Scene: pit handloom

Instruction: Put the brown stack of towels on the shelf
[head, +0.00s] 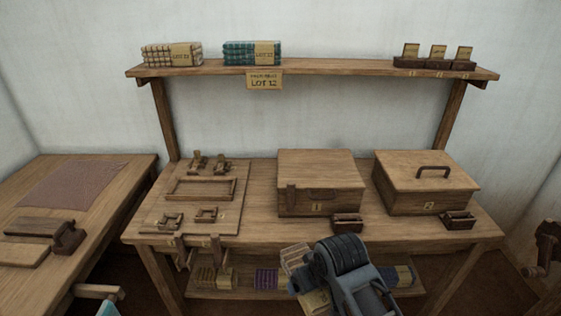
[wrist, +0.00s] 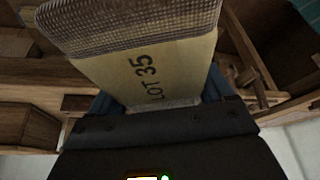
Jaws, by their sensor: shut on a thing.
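My gripper (wrist: 158,98) is shut on a brown checked towel stack (wrist: 130,32) with a tan paper band reading LOT 35. In the head view the held stack (head: 294,258) shows partly behind my wrist, in front of the table and lower than its top. My wrist hides the rest of it and the fingertips there. The wooden shelf (head: 325,68) runs above the table along the back wall. A brown and cream checked stack (head: 170,55) stands at its left end, with a teal stack (head: 250,53) to its right.
Three small card holders (head: 436,63) stand at the shelf's right; the shelf between them and the teal stack is bare. A LOT 12 sign (head: 264,80) hangs from its front edge. Two wooden boxes (head: 320,182) (head: 427,183) stand on the table. More stacks (head: 268,279) lie below.

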